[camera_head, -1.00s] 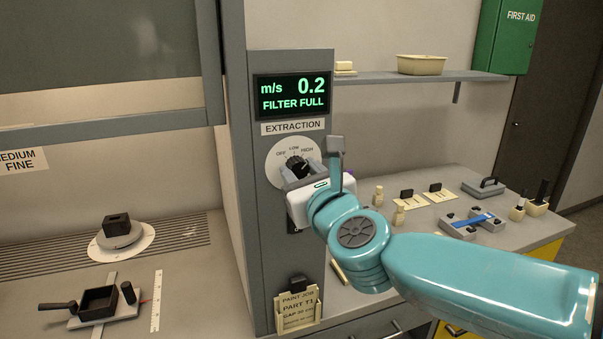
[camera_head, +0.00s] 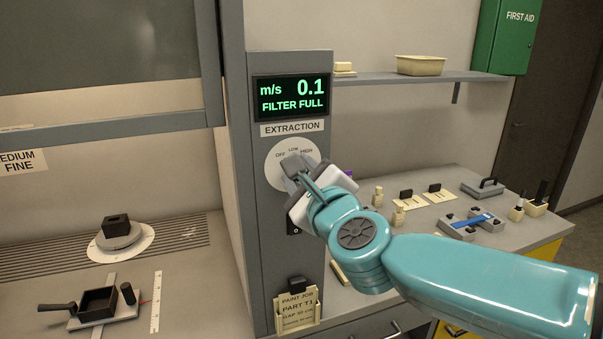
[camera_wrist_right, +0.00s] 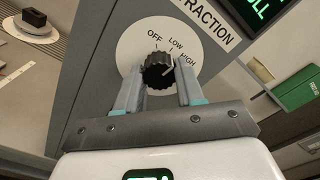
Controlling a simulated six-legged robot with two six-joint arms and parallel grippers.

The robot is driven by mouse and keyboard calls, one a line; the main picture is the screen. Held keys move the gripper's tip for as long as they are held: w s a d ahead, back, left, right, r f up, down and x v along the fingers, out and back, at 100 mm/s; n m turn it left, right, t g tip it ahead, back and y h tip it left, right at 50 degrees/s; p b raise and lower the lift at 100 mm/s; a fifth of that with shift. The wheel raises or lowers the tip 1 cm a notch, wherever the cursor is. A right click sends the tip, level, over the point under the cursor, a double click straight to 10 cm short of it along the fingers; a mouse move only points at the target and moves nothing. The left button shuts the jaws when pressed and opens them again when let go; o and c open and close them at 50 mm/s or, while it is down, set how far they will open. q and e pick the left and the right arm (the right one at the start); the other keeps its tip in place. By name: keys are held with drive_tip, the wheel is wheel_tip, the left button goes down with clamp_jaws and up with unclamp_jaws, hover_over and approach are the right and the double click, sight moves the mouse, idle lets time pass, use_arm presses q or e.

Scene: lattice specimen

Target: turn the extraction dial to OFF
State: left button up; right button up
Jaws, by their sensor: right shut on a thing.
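The extraction dial is a black ribbed knob (camera_wrist_right: 158,70) on a round white plate (camera_head: 279,173) marked OFF, LOW and HIGH, on the grey column. My right gripper (camera_wrist_right: 159,80) is shut on the knob, one grey finger on each side. In the head view my right gripper (camera_head: 292,168) covers most of the knob. A pale mark shows on the knob's right side in the wrist view, but I cannot tell exactly which label it points to. The display (camera_head: 291,96) above reads 0.1 m/s and FILTER FULL. My left gripper is not in view.
A card holder (camera_head: 297,309) is fixed low on the column. The hood bench (camera_head: 190,290) with a black pan (camera_head: 98,302) lies left. The right bench (camera_head: 475,215) holds several small items, under a shelf (camera_head: 400,77) with a cream tray (camera_head: 421,65).

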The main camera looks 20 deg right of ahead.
drive_tip(key=n+p, duration=0.1)
drive_tip(key=n, duration=0.4)
drive_tip(key=n+p, duration=0.1)
drive_tip(key=n, duration=0.4)
drive_tip(key=shift+r+n+p, duration=0.2)
drive_tip(key=shift+n+p, duration=0.1)
drive_tip(key=shift+p, duration=0.05)
idle(0.4)
drive_tip(key=o, duration=1)
drive_tip(key=shift+o, duration=0.2)
drive_tip(key=s, duration=1.6)
drive_tip(key=shift+s+d, duration=0.2)
drive_tip(key=shift+d, duration=0.15)
